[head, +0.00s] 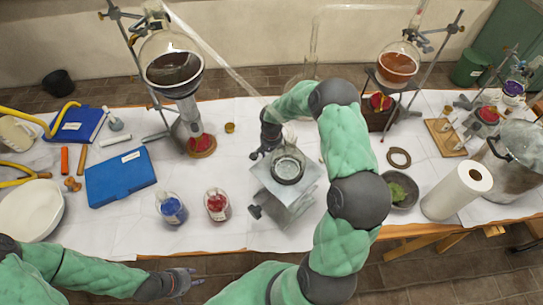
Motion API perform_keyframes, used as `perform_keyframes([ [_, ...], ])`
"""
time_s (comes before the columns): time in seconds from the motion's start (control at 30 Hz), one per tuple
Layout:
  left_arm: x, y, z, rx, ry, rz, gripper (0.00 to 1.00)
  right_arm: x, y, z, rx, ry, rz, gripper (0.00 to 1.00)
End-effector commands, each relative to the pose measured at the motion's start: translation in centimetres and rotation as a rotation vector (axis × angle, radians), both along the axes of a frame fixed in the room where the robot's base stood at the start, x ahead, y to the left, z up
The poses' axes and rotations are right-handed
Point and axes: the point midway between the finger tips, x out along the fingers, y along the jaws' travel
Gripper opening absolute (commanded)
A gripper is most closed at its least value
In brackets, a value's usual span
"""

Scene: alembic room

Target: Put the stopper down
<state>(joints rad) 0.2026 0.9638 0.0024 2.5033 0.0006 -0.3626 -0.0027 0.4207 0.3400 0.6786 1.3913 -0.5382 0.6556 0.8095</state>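I cannot pick out a stopper for certain. A small brown cork-like piece (230,127) stands on the white-covered table, left of my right gripper. My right gripper (262,153) points down just left of a glass flask (287,168) on a grey metal lab jack (296,213). Its fingers are small and dark here, and I cannot see whether they hold anything. My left gripper (190,281) is in front of the table's near edge, with its fingers apart and nothing between them.
Jars of blue (172,209) and red (217,205) stand left of the jack. A blue case (120,177) and white bowl (30,211) lie farther left. A green-filled bowl (400,190), paper roll (457,191) and pot (513,160) are right. Glassware on stands (174,65) rises behind.

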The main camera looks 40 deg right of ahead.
Motion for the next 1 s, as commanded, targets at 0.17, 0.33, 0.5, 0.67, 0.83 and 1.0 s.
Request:
perform_keyframes([
  [0.17,0.0,0.0,0.1,0.000,0.000,0.000,0.40,0.0,0.0,0.1,0.000,0.000,0.000,0.47],
  [0.33,0.0,0.0,0.7,0.000,0.000,0.000,0.40,0.1,-0.1,1.8,-0.001,-0.003,-0.001,0.47],
  [0.5,0.0,0.0,1.4,0.000,0.000,0.000,0.40,0.1,0.0,5.2,-0.001,-0.003,0.000,0.47],
  [0.67,0.0,0.0,2.0,0.000,0.000,0.000,0.40,0.1,0.0,8.4,-0.001,-0.004,0.000,0.47],
  [0.83,0.0,0.0,2.4,0.000,0.000,0.000,0.40,0.0,0.0,10.9,-0.001,-0.002,0.000,0.47],
  [1.0,0.0,0.0,2.5,0.000,0.000,0.000,0.40,0.0,0.0,12.1,0.001,-0.001,0.000,0.47],
])
